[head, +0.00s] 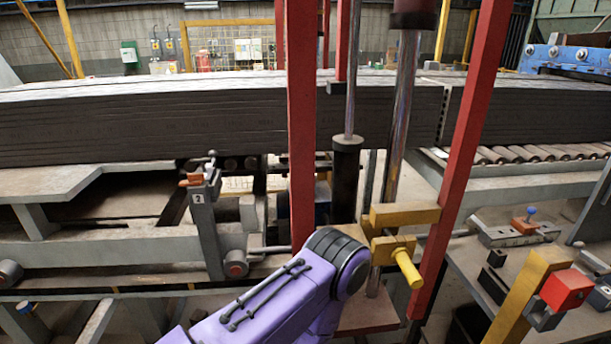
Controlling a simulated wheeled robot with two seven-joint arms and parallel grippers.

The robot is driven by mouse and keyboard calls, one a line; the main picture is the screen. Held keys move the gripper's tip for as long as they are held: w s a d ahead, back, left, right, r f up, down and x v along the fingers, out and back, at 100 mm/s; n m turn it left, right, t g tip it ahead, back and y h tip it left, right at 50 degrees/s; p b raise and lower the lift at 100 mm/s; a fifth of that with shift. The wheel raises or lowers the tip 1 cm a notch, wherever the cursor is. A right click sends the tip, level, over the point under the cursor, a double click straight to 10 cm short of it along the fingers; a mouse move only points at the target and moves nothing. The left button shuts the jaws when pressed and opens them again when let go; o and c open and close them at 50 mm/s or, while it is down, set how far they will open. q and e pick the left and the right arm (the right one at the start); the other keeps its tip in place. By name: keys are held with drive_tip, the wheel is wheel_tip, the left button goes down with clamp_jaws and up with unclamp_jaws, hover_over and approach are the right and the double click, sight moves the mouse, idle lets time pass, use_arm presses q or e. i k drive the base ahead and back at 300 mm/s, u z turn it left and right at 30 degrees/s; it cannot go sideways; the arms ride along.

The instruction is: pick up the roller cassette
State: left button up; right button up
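I cannot single out a roller cassette for certain. A row of grey rollers (545,153) sits in a frame at the right, beside the dark clay slab. A flat grey metal fixture (515,234) with an orange block and blue knob rests on the bench at the right; whether it holds rollers is too small to tell. A purple arm link of mine rises from the bottom middle and ends at a dark ringed joint. No gripper fingers show in the head view.
A long dark clay slab (150,125) crosses the view. Red posts (302,120), a second red post (470,150) and a chrome rod (402,120) stand close by. A yellow bracket (405,214) juts out beside my arm. A red block (566,289) is at lower right.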

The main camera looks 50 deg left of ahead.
sight(209, 169)
drive_tip(key=z, duration=0.9)
drive_tip(key=k, duration=1.15)
drive_tip(key=u, duration=1.6)
drive_tip(key=i, duration=0.2)
